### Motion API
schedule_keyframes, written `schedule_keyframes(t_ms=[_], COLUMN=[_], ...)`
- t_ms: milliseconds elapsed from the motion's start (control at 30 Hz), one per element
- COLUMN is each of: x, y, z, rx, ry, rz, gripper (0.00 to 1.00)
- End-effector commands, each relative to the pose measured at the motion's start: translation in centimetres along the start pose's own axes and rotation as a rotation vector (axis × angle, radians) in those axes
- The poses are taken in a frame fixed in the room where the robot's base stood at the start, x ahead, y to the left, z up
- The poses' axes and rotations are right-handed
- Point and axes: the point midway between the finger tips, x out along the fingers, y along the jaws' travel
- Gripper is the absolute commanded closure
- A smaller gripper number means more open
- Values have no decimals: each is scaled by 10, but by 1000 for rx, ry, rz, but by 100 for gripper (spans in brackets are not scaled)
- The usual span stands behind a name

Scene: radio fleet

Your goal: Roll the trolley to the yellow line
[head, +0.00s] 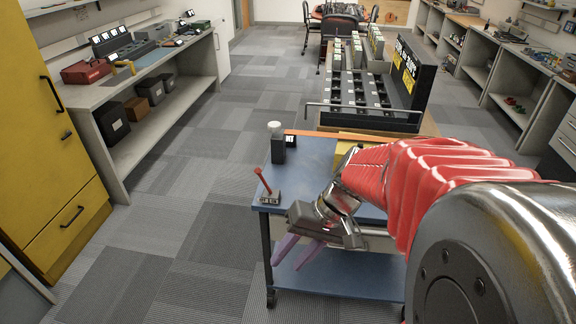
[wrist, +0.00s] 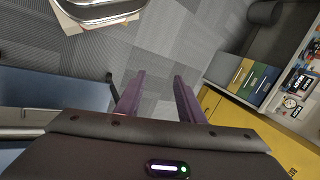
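The trolley (head: 330,274) has a blue top, a blue lower shelf and dark legs on casters. It stands in front of me in the head view; its blue surface is at the left in the wrist view (wrist: 50,92). My gripper (head: 290,257) has purple fingers and points down at the trolley's near left side, partly covering it. In the wrist view my gripper (wrist: 159,77) is open, with only grey carpet between the fingers. I cannot tell whether a finger touches the trolley. No yellow line is clear on the floor in either view.
A white-capped dark object (head: 277,145) and a red lever on a small base (head: 266,188) stand on the trolley top. A table with black bins (head: 365,92) stands beyond it. A yellow cabinet (head: 50,130) and a grey bench (head: 165,62) line the left. Carpet between is clear.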

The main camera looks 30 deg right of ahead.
Motion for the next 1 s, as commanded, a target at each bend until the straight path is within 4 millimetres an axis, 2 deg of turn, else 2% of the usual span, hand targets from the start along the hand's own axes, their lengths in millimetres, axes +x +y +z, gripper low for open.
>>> schedule_keyframes(t_ms=[367, 567, 767, 1000], x=[14, 16, 16, 15], y=[49, 84, 128, 193], z=[-39, -61, -81, -97], rx=[201, 300, 397, 511], ry=[19, 90, 199, 379], rz=[-295, -452, -600, -752], gripper=[65, 65, 65, 65])
